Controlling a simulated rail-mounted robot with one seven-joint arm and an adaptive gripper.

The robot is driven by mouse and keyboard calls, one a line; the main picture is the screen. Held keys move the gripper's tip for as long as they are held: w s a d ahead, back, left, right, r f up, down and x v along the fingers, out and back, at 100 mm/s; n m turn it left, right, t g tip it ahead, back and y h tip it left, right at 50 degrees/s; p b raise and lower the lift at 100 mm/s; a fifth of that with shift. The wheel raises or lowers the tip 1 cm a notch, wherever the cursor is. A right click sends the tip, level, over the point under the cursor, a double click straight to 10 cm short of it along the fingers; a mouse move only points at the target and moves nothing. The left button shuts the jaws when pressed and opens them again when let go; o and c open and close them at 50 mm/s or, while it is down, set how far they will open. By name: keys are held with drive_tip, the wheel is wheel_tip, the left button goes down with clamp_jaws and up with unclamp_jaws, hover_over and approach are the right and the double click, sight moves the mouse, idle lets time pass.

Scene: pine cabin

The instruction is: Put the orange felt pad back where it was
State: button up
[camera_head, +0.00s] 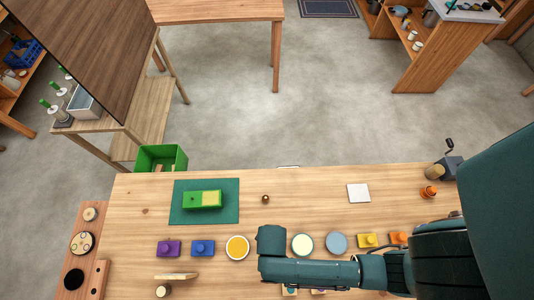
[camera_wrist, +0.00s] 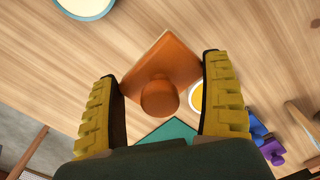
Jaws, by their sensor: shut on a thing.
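My gripper (camera_wrist: 160,68) is shut on an orange square piece with a round knob (camera_wrist: 158,97), its yellow-ribbed fingers at opposite sides. The piece seems to be the orange felt pad, though I cannot tell its material. In the head view my gripper (camera_head: 270,240) is over the front middle of the table, and the held piece is hidden. An orange disc with a white rim (camera_head: 237,247) lies just left of my gripper; it partly shows in the wrist view (camera_wrist: 196,97). Another orange knobbed piece (camera_head: 398,237) lies at the right, beside my arm.
Purple (camera_head: 168,248) and blue (camera_head: 203,247) knobbed pieces lie left. A cream disc (camera_head: 302,244), a grey-blue disc (camera_head: 337,243) and a yellow piece (camera_head: 367,240) lie right. A green box (camera_head: 202,199) stands on a green mat (camera_head: 230,216). A white square (camera_head: 358,193) lies behind.

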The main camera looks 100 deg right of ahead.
wheel_tip(320, 180, down, 8)
drive_tip(key=shift+r+b, duration=0.15)
drive_tip(key=shift+b, duration=0.45)
drive_tip(key=o, duration=0.9)
drive_tip(key=shift+c, duration=0.2)
drive_tip(key=shift+r, duration=0.1)
wheel_tip(320, 180, up, 12)
drive_tip(key=shift+a+r+p, duration=0.1)
drive_tip(key=shift+p, duration=1.05)
